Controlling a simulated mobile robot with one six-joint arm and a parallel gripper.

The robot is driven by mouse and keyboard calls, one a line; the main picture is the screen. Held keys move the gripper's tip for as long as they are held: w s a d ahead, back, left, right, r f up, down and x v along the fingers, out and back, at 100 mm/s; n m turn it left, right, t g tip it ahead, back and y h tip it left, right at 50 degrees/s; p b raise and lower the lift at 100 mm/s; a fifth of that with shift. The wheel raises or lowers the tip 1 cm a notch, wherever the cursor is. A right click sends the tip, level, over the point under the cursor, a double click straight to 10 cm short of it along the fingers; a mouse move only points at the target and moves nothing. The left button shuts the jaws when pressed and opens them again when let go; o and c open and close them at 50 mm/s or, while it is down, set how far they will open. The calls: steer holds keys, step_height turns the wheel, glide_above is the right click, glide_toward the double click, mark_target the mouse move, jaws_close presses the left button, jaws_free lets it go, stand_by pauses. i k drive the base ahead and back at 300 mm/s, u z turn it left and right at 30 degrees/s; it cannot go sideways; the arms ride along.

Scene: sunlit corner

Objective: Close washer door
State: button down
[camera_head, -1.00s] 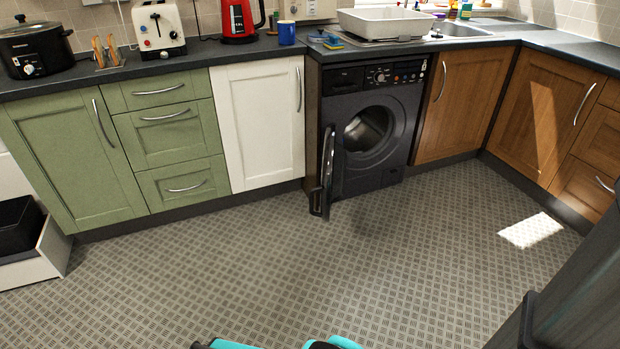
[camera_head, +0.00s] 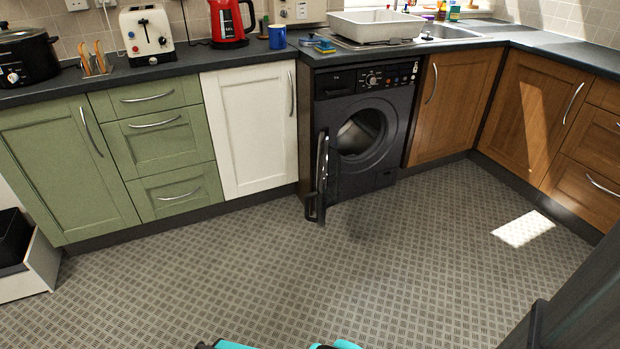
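The dark grey washer (camera_head: 347,180) stands under the counter, between the white cupboard and the wooden cupboards. Its door (camera_head: 318,185) stands open, swung out to the left and seen almost edge-on, with a silver handle-like strip on it. The round drum opening (camera_head: 360,132) is uncovered and looks dark inside. My gripper is not visible. Only teal and black parts, which look like my own body, show at the bottom edge, well away from the washer door.
Open patterned floor (camera_head: 290,260) lies in front of the washer. The white cupboard (camera_head: 247,130) is closed, left of the open door. Wooden cupboards (camera_head: 450,105) are closed at right. An open low white drawer or box (camera_head: 38,262) is at far left. A dark upright surface (camera_head: 580,295) fills the lower right.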

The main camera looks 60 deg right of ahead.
mark_target(324, 176)
steer(key=i, duration=0.85)
steer(key=u, duration=0.05)
